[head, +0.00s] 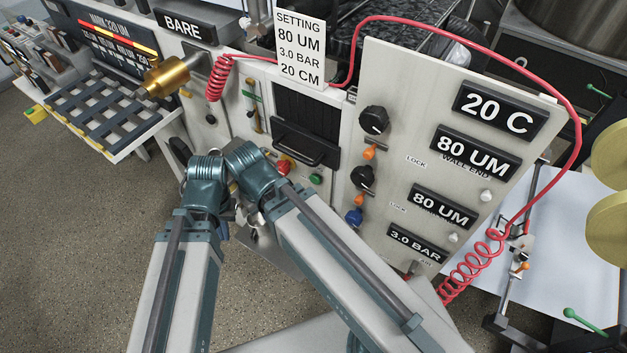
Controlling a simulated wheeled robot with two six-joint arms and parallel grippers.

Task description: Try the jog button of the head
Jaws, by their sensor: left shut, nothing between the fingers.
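The head's pale panel (400,90) stands at centre right. It carries black knobs (374,120), orange parts (369,152), a blue part (354,217), white buttons (487,196) and displays reading 20 C (500,110), 80 UM twice and 3.0 BAR. A red button (284,167) and a green button (316,179) sit below a dark, handled window (306,125). I cannot read which button is the jog button. My left gripper (249,216) is small, shut and empty, partly hidden among my arm links, low before the machine front. I cannot make out my right gripper.
A setting card (300,48) reads 80 UM, 3.0 BAR, 20 CM. A red hose (575,130) arches over the panel and coils at its lower right. A slotted rack (110,110) and a brass cylinder (167,77) stand at left. Floor (70,240) is clear at lower left.

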